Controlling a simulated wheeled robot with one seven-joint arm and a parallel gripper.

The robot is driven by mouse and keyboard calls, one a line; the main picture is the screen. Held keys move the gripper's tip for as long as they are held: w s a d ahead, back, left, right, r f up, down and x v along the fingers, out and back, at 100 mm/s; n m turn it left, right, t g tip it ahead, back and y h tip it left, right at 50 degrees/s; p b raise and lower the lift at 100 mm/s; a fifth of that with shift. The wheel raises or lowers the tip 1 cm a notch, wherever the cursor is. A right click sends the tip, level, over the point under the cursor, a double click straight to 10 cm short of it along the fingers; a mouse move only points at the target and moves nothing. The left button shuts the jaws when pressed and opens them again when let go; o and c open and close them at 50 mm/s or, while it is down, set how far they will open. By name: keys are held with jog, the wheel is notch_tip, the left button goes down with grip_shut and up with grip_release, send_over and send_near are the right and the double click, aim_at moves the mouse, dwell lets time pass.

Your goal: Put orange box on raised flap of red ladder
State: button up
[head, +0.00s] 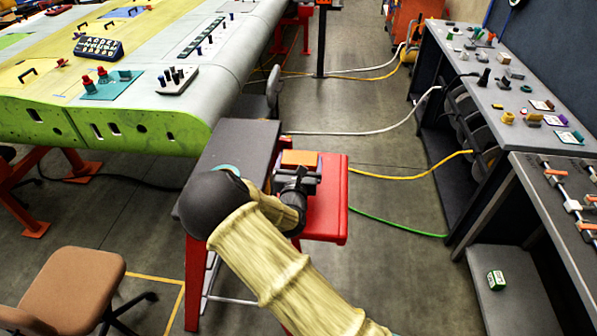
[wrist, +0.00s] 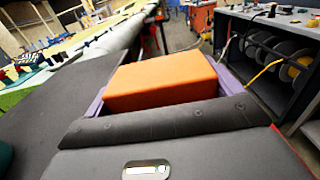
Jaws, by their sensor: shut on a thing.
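The orange box (head: 300,158) is at the far end of my gripper (head: 297,170), above or on the red flap (head: 330,205) of the red ladder (head: 196,285). In the wrist view the orange box (wrist: 162,82) sits between the two purple fingers, which are shut on its sides. The flap is the red panel to the right of the ladder's dark grey top (head: 243,142). My arm and gripper hide part of the flap and the ladder. I cannot tell whether the box's underside touches the flap.
A wing panel (head: 150,60) with tools on it stands at the left. A workbench (head: 480,75) with small parts runs along the right. A brown stool (head: 72,290) is at front left. Hoses cross the floor between ladder and bench; the aisle is otherwise fairly clear.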

jog(key=shift+f+p, duration=0.7)
jog(key=shift+f, duration=1.35)
jog(key=shift+f, duration=0.1)
jog(key=o, duration=0.8)
